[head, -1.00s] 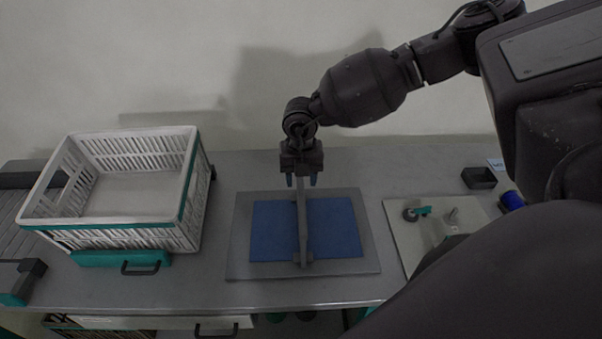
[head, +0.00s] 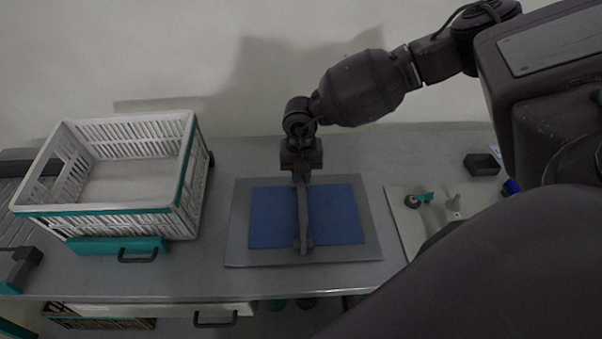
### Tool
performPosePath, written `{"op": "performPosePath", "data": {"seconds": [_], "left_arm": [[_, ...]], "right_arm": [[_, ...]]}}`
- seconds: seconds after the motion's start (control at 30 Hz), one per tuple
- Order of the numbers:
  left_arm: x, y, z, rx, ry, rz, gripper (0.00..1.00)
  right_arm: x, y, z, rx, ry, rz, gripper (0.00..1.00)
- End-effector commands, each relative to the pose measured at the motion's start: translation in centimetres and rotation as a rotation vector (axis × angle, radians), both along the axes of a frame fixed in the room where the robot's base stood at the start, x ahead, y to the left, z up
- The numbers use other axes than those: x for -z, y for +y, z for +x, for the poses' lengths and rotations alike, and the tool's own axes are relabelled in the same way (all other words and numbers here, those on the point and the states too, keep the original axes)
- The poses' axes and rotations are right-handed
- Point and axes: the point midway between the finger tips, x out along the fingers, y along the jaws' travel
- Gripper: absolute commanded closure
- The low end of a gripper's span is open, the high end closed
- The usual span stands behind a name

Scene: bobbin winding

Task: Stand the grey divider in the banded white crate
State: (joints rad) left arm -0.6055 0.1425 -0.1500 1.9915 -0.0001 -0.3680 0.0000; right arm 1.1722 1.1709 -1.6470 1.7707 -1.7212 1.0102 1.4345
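The white crate (head: 120,226) with a teal band along its rim stands on the left of the bench, and its visible floor is empty. The grey divider (head: 303,215) is a thin panel, seen nearly edge-on, above the blue mat in the middle of the bench. I cannot tell whether it touches the mat. My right gripper (head: 301,179) comes down from above at the divider's far end. Its fingers are closed together on that end. My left gripper is not in view.
The blue mat (head: 270,215) lies on a grey board (head: 237,225). To the right are a pale plate (head: 403,226) with small fittings and a small dark box (head: 481,164). A teal piece with a black handle (head: 138,256) sits at the crate's front. A narrow bench strip separates crate and board.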

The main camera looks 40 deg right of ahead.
Motion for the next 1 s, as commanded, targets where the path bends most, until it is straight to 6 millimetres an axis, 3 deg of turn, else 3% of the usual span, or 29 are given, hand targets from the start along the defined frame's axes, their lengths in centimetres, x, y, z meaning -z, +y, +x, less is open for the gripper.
{"op": "performPosePath", "data": {"seconds": [0.1,0.27,1.0], "left_arm": [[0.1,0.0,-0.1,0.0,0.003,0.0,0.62],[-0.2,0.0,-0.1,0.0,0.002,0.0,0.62],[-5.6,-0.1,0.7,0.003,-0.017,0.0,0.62]], "right_arm": [[0.0,0.0,0.0,0.0,0.0,0.0,1.0],[-0.4,0.0,0.0,0.0,-0.001,0.0,1.0],[-7.3,0.0,0.0,0.001,0.0,0.0,1.0]]}}
